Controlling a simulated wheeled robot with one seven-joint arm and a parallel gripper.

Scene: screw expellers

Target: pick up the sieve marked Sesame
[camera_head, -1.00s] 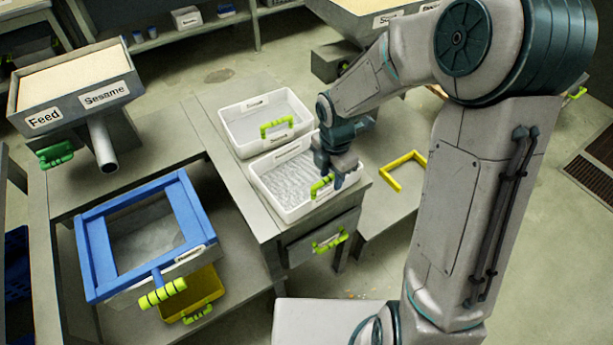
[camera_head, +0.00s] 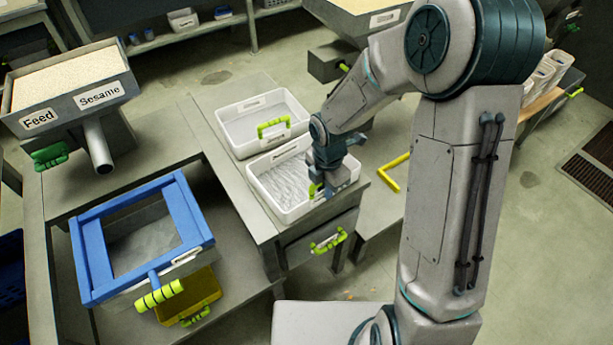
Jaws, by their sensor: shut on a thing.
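A white tray-like sieve (camera_head: 288,213) with a pale, rippled bottom sits on the grey bench at the centre. Its small label on the far wall is too small to read. My gripper (camera_head: 318,189) is at its near right wall, shut on its yellow-green handle, which the fingers mostly hide. The sieve appears to rest on the bench still. A second white sieve (camera_head: 222,128) with a yellow-green handle stands directly behind it, also with an unreadable label. The word Sesame reads clearly only on the feed hopper (camera_head: 72,105) at the left.
A blue-framed box (camera_head: 92,262) with a yellow-green handle stands at the lower left, with a yellow tray (camera_head: 205,285) below it. A drawer (camera_head: 318,236) with a green handle is under the sieves. A yellow bar (camera_head: 389,180) lies on the right bench.

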